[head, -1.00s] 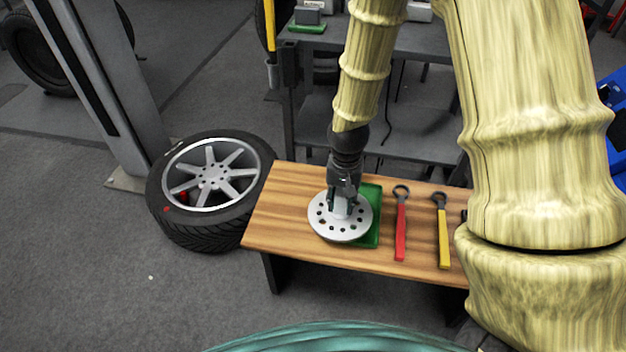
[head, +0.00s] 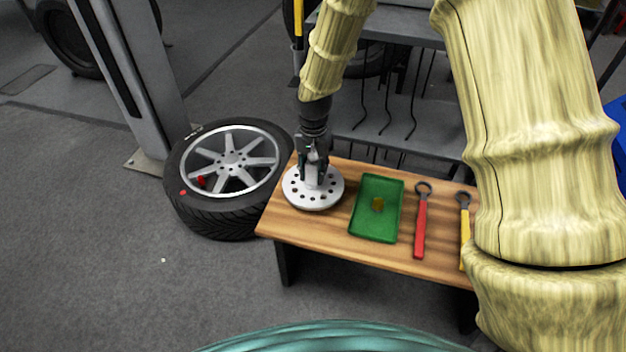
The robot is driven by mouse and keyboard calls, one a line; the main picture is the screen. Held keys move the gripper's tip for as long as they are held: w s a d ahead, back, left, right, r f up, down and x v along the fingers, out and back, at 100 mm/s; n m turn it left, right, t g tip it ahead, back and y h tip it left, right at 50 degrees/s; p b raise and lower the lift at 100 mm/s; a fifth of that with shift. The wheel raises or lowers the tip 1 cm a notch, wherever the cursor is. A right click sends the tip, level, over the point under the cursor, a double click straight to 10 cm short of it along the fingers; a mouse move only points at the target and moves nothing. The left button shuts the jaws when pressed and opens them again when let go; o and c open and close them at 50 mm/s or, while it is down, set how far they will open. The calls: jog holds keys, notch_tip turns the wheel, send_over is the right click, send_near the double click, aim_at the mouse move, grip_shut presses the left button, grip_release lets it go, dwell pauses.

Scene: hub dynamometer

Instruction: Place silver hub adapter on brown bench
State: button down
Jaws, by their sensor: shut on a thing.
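The silver hub adapter (head: 314,199) is a round disc with a ring of holes and a raised centre. It is at the left end of the brown bench (head: 335,233), over the wooden top. My gripper (head: 313,172) points down and is shut on the adapter's raised centre. I cannot tell whether the disc touches the bench top or hovers just above it.
A red-handled wrench (head: 420,230) and a yellow-handled wrench (head: 464,235) lie further right.

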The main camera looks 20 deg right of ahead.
aim_at(313, 178)
jog(key=shift+w+f+b, duration=0.1)
jog(key=shift+f+b, duration=0.75)
jog(key=shift+f, duration=0.9)
jog(key=shift+r, duration=0.1)
jog(key=c, duration=1.1)
grip_release()
jog(key=shift+o, duration=0.2)
notch_tip(313, 178, up, 12)
jog(key=p, duration=0.4)
